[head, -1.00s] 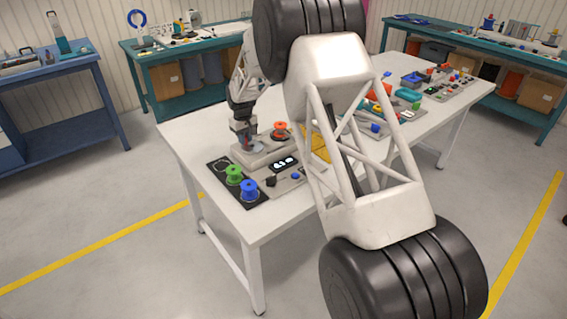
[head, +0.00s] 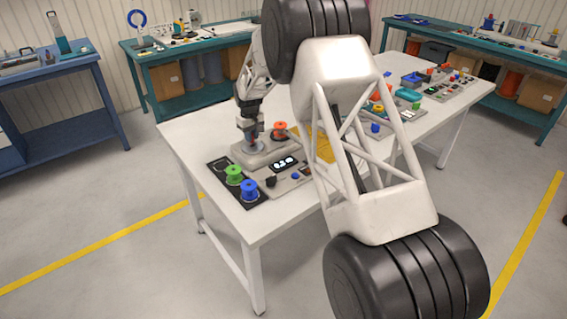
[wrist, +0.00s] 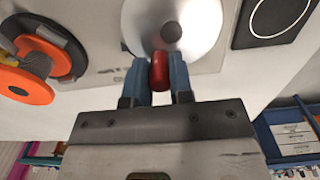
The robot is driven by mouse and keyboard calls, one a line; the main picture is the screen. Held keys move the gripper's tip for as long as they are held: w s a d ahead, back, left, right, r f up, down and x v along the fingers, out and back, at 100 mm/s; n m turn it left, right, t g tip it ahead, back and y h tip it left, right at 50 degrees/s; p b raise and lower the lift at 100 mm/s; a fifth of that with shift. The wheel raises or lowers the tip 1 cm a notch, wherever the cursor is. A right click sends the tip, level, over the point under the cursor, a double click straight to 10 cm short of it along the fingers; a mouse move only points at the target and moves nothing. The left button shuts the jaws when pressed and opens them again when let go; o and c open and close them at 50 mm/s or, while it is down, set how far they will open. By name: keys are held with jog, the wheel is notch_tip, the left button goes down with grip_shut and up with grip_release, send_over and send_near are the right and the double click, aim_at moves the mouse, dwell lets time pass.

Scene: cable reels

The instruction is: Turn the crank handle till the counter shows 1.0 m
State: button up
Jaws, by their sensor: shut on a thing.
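The crank is a silver disc (wrist: 180,22) with a red handle (wrist: 160,72) near its edge, seen in the wrist view. My gripper (wrist: 160,82) is shut on the red handle, one blue finger on each side. In the head view my gripper (head: 250,138) is over the grey base (head: 262,153), and it hides most of the crank. The counter (head: 286,162) is a dark display with lit digits on the front of the unit; they are too small to read surely.
An orange reel (head: 279,131) stands right beside my gripper. Coloured parts and trays lie farther back on the white table (head: 185,130).

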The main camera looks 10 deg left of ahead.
aim_at(259, 143)
dwell(0.3)
jog(key=shift+d, duration=0.75)
jog(key=shift+s+d, duration=0.15)
jog(key=shift+d, duration=0.2)
jog(key=shift+s+d, duration=0.25)
jog(key=shift+d, duration=0.1)
